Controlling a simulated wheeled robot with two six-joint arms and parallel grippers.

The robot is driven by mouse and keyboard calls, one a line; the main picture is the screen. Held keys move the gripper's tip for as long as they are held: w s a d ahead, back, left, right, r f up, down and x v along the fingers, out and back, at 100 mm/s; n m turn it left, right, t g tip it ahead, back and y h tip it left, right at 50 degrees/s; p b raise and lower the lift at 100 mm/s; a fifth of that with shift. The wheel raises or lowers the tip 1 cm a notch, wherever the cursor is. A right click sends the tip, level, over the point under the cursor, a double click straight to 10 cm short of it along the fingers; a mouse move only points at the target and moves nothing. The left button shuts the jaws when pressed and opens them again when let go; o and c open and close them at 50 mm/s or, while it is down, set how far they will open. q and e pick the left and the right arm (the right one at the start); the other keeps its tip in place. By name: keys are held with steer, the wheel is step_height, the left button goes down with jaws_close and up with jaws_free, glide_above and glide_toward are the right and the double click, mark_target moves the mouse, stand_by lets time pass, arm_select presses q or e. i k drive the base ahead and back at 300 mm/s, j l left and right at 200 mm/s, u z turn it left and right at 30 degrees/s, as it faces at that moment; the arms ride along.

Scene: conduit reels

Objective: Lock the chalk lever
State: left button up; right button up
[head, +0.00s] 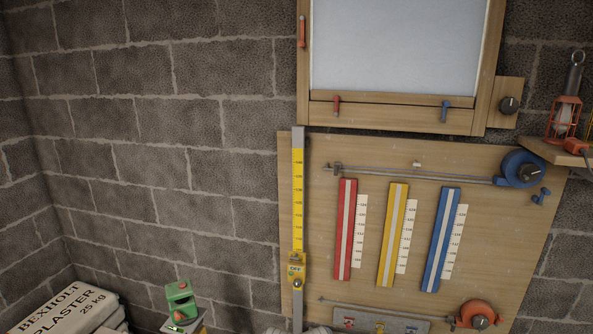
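No part in the head view can be surely told as the chalk lever. A small pale piece (417,165) sits on the upper rod of the wooden board. A red lever (336,105) and a blue lever (444,111) are on the lower rail of the framed panel, and an orange handle (302,32) is on its left side. A blue reel (522,168) with a dark knob is at the board's upper right. An orange reel (477,315) with a dark knob is at its lower right.
The wooden board (318,225) holds red (345,230), yellow (393,235) and blue (440,240) strips beside white scales. A yellow vertical scale (297,205) runs along its left edge. Plaster bags (75,308) and a green device (181,300) are low left. A caged lamp (563,118) is at right.

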mark_target(544, 190)
steer(key=z, duration=1.45)
